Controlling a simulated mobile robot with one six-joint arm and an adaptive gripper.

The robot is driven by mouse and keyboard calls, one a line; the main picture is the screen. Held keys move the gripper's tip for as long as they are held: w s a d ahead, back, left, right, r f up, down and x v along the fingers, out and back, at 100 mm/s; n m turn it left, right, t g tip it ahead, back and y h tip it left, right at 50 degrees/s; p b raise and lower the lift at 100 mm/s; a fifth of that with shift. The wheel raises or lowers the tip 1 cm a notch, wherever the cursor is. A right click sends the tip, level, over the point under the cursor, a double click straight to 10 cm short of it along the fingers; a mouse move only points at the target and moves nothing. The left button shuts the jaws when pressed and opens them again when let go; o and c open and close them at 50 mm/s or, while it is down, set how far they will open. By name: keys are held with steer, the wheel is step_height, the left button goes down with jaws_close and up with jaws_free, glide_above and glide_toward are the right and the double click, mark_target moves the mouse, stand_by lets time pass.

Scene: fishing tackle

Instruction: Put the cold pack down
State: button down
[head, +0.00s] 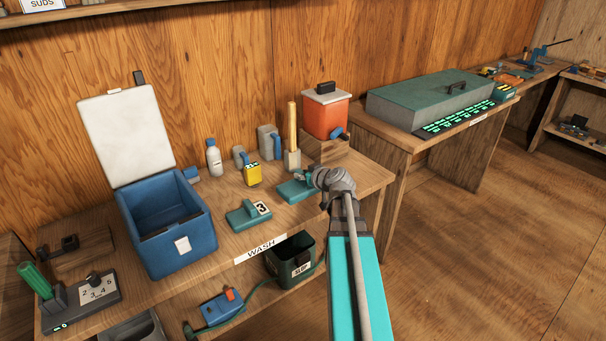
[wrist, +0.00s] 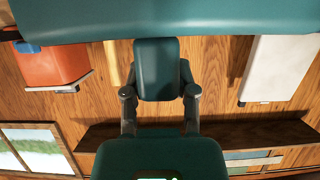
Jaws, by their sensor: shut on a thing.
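The cold pack is a teal slab (head: 294,191) at the right part of the wash bench, with a teal block-shaped grip. My gripper (head: 314,179) is shut on that grip, at the pack's right end in the head view. In the wrist view the slab (wrist: 100,22) spans the top edge, and its grip (wrist: 157,70) sits between my two grey fingers. The pack is at or just above the bench top; I cannot tell whether it touches. A similar teal pack marked 3 (head: 242,217) lies to its left on the bench.
On the wash bench (head: 228,244), a blue cooler (head: 168,245) stands open at left. Behind the packs are a white bottle (head: 214,158), a yellow container (head: 253,174), a wooden-handled tool (head: 292,130) and an orange drink cooler (head: 326,115). Bare bench lies between the packs and the front edge.

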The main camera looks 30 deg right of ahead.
stand_by(0.4)
step_height(320, 180, up, 8)
steer(key=p, duration=0.8)
steer(key=shift+r, duration=0.1)
stand_by(0.5)
steer(key=shift+w+a+f+b, duration=0.25)
steer(key=shift+w+f+b, duration=0.15)
steer(key=shift+f+b, duration=0.25)
steer(key=w+a+f+b, duration=0.4)
steer(key=w+f+b, duration=0.1)
steer(key=f+b, duration=0.1)
steer(key=shift+w+a+f, duration=0.15)
steer(key=shift+a+f, duration=0.15)
steer(key=shift+a, duration=0.05)
steer(key=w+d+f+b, duration=0.4)
steer(key=w+f+b, duration=0.5)
steer(key=w, duration=0.3)
steer(key=shift+w+d, duration=0.2)
steer(key=shift+w, duration=0.05)
